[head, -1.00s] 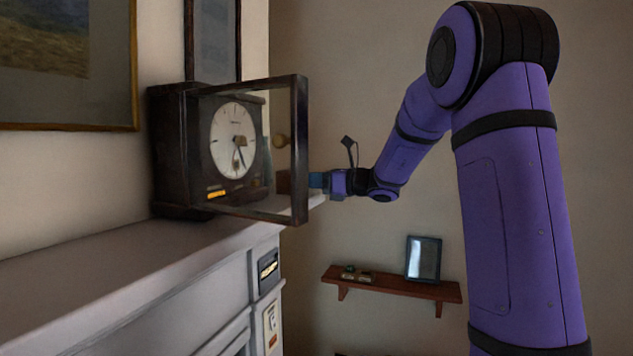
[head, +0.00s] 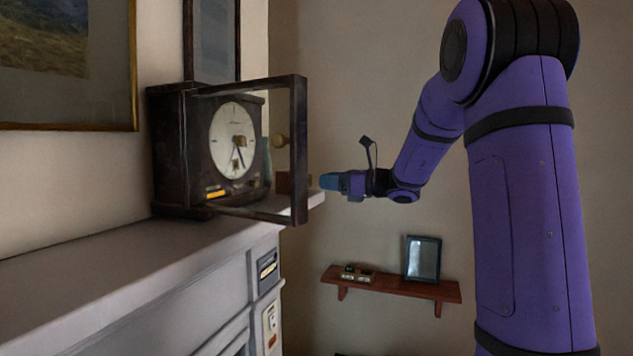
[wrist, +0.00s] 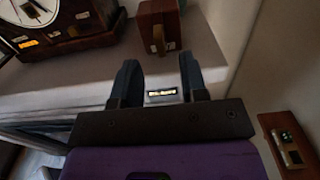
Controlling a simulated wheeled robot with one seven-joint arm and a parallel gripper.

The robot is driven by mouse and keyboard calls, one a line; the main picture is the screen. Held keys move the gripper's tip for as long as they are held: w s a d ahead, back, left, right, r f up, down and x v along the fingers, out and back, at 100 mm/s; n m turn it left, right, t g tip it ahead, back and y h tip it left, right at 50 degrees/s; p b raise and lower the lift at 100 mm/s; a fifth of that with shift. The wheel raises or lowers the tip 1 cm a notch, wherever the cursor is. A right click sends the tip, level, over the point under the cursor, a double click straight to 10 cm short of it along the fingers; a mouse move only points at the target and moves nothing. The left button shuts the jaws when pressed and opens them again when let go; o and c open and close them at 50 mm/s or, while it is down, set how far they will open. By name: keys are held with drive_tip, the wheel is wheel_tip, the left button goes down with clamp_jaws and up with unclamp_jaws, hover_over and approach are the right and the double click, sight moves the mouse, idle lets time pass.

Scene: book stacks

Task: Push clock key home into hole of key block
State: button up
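The key block (wrist: 172,16) is a reddish-brown box on the mantel shelf, right of the clock; in the head view, part of it (head: 284,183) shows behind the open clock door's frame. A small tan piece, apparently the clock key (wrist: 158,40), stands at the block's near face in the wrist view. How deep it sits in the hole, which I cannot see, I cannot tell. My gripper (wrist: 159,62) is open and empty, its two blue-grey fingers apart, a little short of the key and roughly lined up with it. In the head view my gripper (head: 322,181) is right of the block.
The dark clock (head: 235,140) stands on the grey mantel (head: 120,262); its framed door (head: 299,150) is swung open toward my gripper. A brown wall shelf (head: 392,285) with a picture frame (head: 423,259) and small items is below right.

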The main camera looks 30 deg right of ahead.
drive_tip(key=v, duration=0.5)
drive_tip(key=shift+s+d, duration=0.25)
drive_tip(key=shift+s, duration=0.05)
drive_tip(key=s+a+f+n+g+h, duration=0.1)
drive_tip(key=s+a+f+n+g, duration=0.1)
drive_tip(key=s+a+n+g, duration=0.5)
drive_tip(key=s+a+f+n+g+h, duration=0.1)
drive_tip(key=s+a+n, duration=0.45)
drive_tip(key=a, duration=0.55)
drive_tip(key=s+f+n+h, duration=0.3)
drive_tip(key=s+n+h, duration=0.1)
drive_tip(key=s+n, duration=0.4)
drive_tip(key=s+f+n+h, duration=0.3)
drive_tip(key=s+n+h, duration=0.2)
drive_tip(key=s+n, duration=0.3)
drive_tip(key=shift+s+a+f+g, duration=0.3)
drive_tip(key=shift+s+a+g, duration=0.1)
drive_tip(key=shift+s, duration=0.4)
